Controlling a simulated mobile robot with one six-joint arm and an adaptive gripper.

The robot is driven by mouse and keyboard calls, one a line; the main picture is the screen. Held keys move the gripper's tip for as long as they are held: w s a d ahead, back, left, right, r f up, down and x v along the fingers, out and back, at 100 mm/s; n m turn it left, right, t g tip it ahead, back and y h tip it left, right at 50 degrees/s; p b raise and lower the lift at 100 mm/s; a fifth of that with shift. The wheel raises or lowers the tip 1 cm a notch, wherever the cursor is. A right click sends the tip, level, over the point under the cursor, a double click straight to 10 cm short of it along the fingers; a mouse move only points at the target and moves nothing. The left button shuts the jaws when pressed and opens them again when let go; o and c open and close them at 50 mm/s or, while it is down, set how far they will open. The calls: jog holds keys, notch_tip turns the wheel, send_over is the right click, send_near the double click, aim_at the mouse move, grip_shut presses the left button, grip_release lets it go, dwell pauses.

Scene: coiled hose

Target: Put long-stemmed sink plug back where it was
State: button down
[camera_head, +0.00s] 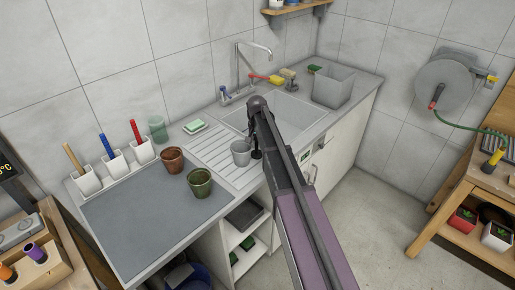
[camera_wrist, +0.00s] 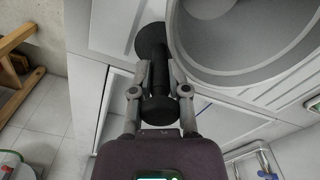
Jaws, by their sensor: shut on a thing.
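The long-stemmed sink plug (camera_wrist: 159,73) is black, with a wide disc at one end and a thick knob at the other. My gripper (camera_wrist: 160,80) is shut on its stem, with one finger on each side, in the wrist view. In the head view my gripper (camera_head: 256,143) is over the front edge of the drainboard (camera_head: 223,160), just right of a grey cup (camera_head: 240,153). There the plug is a small dark shape, mostly hidden by my arm. I cannot tell whether the disc touches the counter. The sink basin (camera_head: 285,115) lies behind my arm, which covers part of it.
The grey cup's rim (camera_wrist: 235,78) is very close to my gripper's right side in the wrist view. A brown pot (camera_head: 172,160) and a green pot (camera_head: 200,183) stand further left. A grey bin (camera_head: 333,88) stands right of the basin, near the tap (camera_head: 240,68).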

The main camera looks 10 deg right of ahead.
jog(key=shift+f, duration=0.25)
jog(key=c, duration=0.6)
grip_release()
jog(key=shift+r, duration=0.2)
notch_tip(320, 180, up, 12)
jog(key=p, duration=1.2)
jog(key=shift+s, duration=0.1)
dwell(0.4)
jog(key=s+n, duration=0.1)
jog(key=s, duration=0.8)
jog(key=s+n, duration=0.2)
jog(key=s, duration=0.8)
jog(key=s+n, duration=0.2)
jog(key=s, duration=0.8)
jog(key=shift+d, duration=0.3)
